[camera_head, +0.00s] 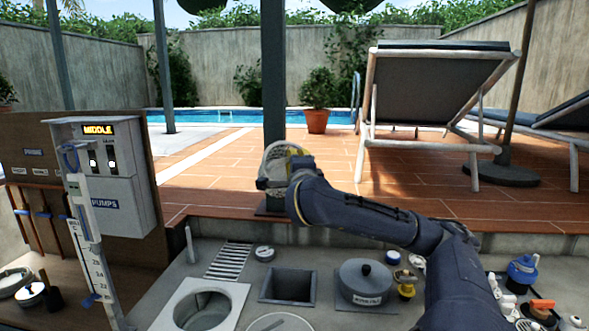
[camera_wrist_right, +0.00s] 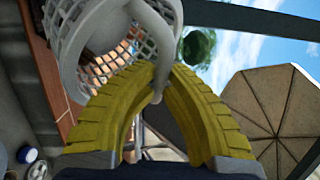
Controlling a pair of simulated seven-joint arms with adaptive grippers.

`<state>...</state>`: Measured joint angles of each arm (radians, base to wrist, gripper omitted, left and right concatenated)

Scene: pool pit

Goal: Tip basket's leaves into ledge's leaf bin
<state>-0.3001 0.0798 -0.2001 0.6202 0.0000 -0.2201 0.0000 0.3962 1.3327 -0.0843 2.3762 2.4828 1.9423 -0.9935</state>
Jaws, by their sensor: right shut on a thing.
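The pale lattice basket (camera_head: 270,168) is held up over the back ledge (camera_head: 205,214), in front of the dark post. It also shows in the right wrist view (camera_wrist_right: 85,45), tilted, with its handle running down between my fingers. My right gripper (camera_head: 293,158), with yellow fingers (camera_wrist_right: 158,84), is shut on that handle. No leaves can be made out in the basket. A small dark shape (camera_head: 270,206) on the ledge lies below it; I cannot tell whether it is the leaf bin or the post's foot. My left gripper is not in view.
The grey deck has a square opening (camera_head: 288,286), a round opening (camera_head: 203,308), a slotted grate (camera_head: 229,260) and a lidded round pot (camera_head: 365,280). A pump box (camera_head: 105,180) stands left. Small items crowd the right. A lounger (camera_head: 436,90) stands behind the ledge.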

